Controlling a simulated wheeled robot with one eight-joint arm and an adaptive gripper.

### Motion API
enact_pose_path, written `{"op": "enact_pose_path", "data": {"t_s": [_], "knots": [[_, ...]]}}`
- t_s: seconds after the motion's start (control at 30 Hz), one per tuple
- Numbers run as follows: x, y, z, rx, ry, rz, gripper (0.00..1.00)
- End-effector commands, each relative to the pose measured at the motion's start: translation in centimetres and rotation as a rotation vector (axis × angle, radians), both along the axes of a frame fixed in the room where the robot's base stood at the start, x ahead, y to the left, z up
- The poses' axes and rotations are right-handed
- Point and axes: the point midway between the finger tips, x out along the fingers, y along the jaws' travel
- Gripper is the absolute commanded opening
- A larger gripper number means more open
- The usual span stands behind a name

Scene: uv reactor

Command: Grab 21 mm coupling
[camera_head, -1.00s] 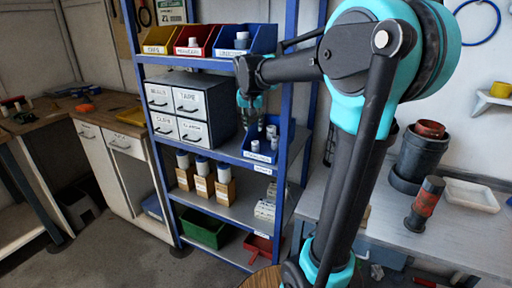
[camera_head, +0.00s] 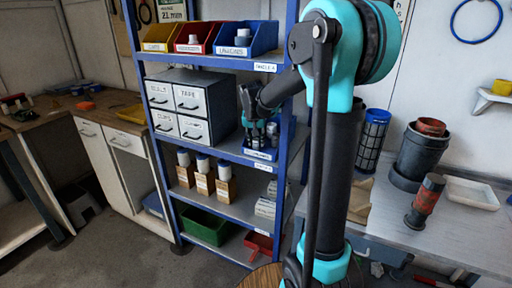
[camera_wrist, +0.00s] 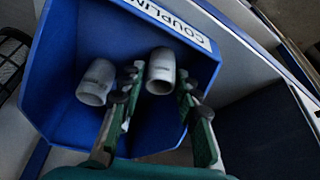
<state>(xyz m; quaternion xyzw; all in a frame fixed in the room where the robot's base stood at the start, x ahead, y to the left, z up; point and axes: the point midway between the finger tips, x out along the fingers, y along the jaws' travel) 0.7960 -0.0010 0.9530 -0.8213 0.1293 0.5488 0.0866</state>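A blue bin with a "COUPLING" label (camera_wrist: 60,48) holds two grey-white couplings in the wrist view. One coupling (camera_wrist: 96,82) lies to the left. The other coupling (camera_wrist: 160,72) shows between the fingertips of my gripper (camera_wrist: 160,84), which is open with green fingers and dark pads. I cannot tell whether the fingers touch this coupling, nor which size either one is. In the head view my gripper (camera_head: 262,132) points down over the blue bin (camera_head: 258,154) on the middle shelf. It partly hides the bin's contents.
A grey drawer cabinet (camera_head: 180,105) stands just left of the bin. Yellow, red and blue bins (camera_head: 240,52) line the shelf above. A blue shelf post (camera_head: 286,130) rises close on the right. A sign (camera_head: 171,10) reading "21 mm" hangs behind.

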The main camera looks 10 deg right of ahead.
Motion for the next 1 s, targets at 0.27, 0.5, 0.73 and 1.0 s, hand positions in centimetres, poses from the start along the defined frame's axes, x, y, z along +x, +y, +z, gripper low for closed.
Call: {"op": "enact_pose_path", "data": {"t_s": [0.27, 0.5, 0.73, 1.0], "knots": [[0.0, 0.0, 0.0, 0.000, 0.000, 0.000, 0.16], [0.0, 0.0, 0.0, 0.000, 0.000, 0.000, 0.10], [0.0, 0.0, 0.6, 0.000, 0.000, 0.000, 0.10], [-0.2, 0.0, 3.9, 0.000, 0.000, 0.001, 0.10]]}}
